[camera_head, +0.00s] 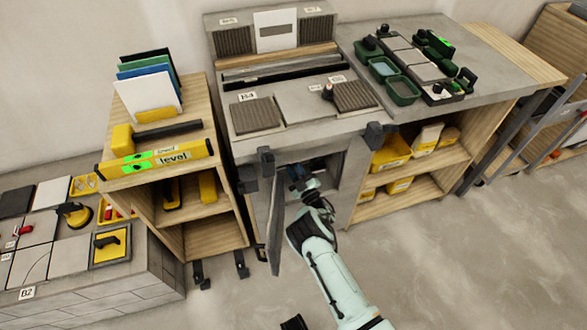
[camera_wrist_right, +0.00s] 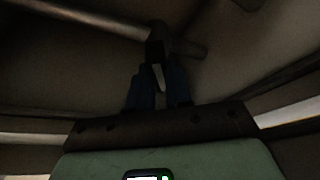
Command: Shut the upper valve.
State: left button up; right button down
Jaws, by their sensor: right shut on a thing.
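My right arm reaches into the open cabinet (camera_head: 345,190) under the grey bench in the head view. My right gripper (camera_head: 296,178) is inside, partly in shadow. In the right wrist view, the blue fingers of the gripper (camera_wrist_right: 160,76) are shut on a dark valve handle (camera_wrist_right: 155,46). The handle joins a short pipe piece (camera_wrist_right: 186,47) at its right. The picture is too dark to tell how far the handle is turned, or whether this is the upper valve. No second valve can be made out.
The cabinet door (camera_head: 275,228) stands open just left of my right arm. Pipes (camera_wrist_right: 80,14) cross the dark cabinet interior. A wooden shelf unit (camera_head: 188,237) stands to the left, and shelves with yellow bins (camera_head: 390,153) to the right. The floor in front is mostly clear.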

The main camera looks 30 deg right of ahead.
pick_arm(q)
jog(key=shift+w+a+f+t+b, duration=0.25)
jog(key=shift+w+f+b, duration=0.2)
jog(key=shift+w+f, duration=0.15)
jog(key=shift+w+a+f+t+b, duration=0.15)
jog(key=shift+w+a+f+b, duration=0.05)
jog(key=shift+w+f+b, duration=0.3)
pick_arm(e)
jog(key=shift+a+f+m+t+h, duration=0.15)
jog(key=shift+m+h, duration=0.65)
jog(key=shift+m, duration=0.75)
jog(key=shift+a+r+m+t+h, duration=0.15)
jog(key=shift+m+h, duration=0.65)
jog(key=shift+m, duration=0.75)
jog(key=shift+d+f, duration=0.1)
jog(key=c, duration=1)
grip_release()
jog(key=shift+c, duration=0.2)
